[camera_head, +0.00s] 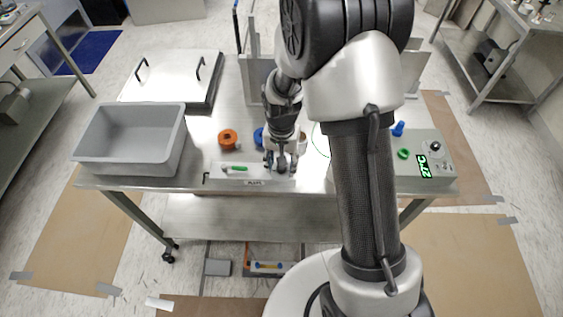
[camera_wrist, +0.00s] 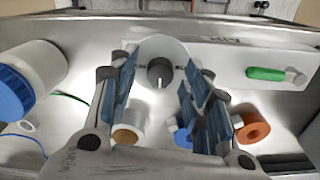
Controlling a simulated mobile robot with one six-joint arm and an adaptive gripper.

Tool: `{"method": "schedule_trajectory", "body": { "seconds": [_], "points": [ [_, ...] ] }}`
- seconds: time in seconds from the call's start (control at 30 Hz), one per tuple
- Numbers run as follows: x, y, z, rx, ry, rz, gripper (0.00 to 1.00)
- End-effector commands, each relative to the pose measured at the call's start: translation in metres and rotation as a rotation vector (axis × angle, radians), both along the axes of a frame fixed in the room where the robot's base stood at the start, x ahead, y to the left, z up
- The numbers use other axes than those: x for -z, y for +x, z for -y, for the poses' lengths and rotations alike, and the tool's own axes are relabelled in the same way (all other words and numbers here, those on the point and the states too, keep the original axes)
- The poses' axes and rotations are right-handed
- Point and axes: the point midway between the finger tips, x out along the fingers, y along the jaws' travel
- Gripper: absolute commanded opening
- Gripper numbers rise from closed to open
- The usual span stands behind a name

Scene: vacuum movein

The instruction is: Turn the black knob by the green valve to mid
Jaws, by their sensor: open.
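The black knob (camera_wrist: 159,71) sits on a round pale dial plate (camera_wrist: 180,47) in the wrist view, and a light mark on it points toward the picture's bottom. The green valve handle (camera_wrist: 264,74) lies to its right on the same panel; it also shows in the head view (camera_head: 234,168), left of my gripper (camera_head: 281,164). My gripper is open, pointing down at the panel, with one finger on each side of the knob in the wrist view. I cannot tell whether the fingers touch it. In the head view my gripper hides the knob.
A grey bin (camera_head: 132,139) stands at the table's left. An orange ring (camera_head: 228,137) and a blue-capped white jar (camera_wrist: 36,70) are near the panel. A box with a green display (camera_head: 424,166) and another black knob (camera_head: 435,146) stands at the right.

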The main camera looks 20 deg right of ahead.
Motion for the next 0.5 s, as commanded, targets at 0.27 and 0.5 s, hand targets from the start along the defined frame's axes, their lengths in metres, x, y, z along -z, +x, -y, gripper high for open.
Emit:
{"method": "schedule_trajectory", "body": {
  "seconds": [0.27, 0.5],
  "points": [
    [-0.034, 0.002, 0.000, 0.000, 0.000, 0.007, 0.45],
    [-0.086, 0.001, 0.000, 0.000, 0.000, 0.006, 0.45]
  ]
}}
